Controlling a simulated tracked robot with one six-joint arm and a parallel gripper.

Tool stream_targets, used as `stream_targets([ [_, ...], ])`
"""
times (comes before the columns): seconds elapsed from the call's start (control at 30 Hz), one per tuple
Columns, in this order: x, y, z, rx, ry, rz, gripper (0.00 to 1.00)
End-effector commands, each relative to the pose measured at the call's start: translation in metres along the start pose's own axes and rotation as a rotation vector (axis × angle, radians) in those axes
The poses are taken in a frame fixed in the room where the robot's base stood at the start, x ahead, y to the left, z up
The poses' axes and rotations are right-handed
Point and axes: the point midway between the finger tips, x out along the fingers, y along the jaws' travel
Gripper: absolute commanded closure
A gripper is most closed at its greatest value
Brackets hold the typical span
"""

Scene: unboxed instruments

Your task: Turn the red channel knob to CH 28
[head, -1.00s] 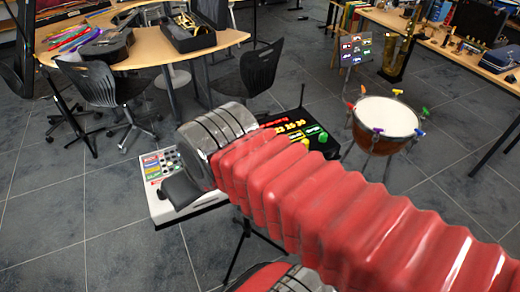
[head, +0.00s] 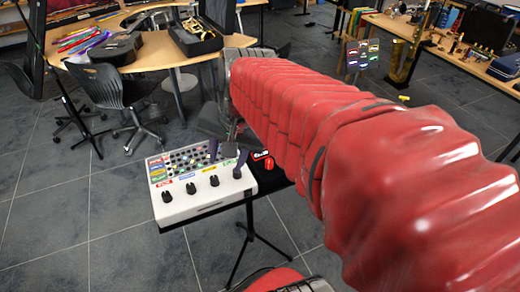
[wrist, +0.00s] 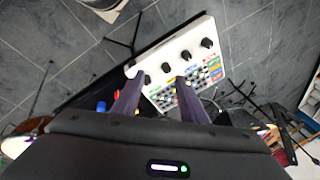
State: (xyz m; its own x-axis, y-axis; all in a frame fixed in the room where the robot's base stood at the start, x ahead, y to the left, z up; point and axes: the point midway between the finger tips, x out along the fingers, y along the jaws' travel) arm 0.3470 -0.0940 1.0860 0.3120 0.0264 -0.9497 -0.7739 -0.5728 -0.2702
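A red knob (head: 268,163) shows on a dark box beside the white console, just right of my gripper; most of that box is hidden behind my arm. In the wrist view a red knob (wrist: 117,95) shows beside the left finger, partly covered. I cannot read the channel setting. My gripper (head: 225,167) is open, with its two dark fingers apart over the right part of the white console (head: 190,213). In the wrist view my gripper (wrist: 157,80) has nothing visible held between the fingers, and the white console (wrist: 172,50) lies beyond them.
The console carries several black knobs (head: 190,189) and coloured labels. A blue knob (wrist: 101,106) shows left of the red one in the wrist view. A black stand (head: 249,230) holds the instruments.

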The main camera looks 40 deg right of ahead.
Motion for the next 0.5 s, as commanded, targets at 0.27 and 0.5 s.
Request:
stream_targets([
  [0.27, 0.013, 0.032, -0.069, 0.576, -0.083, 0.028, 0.61],
  [0.5, 0.025, 0.076, -0.127, 1.069, -0.152, 0.039, 0.61],
])
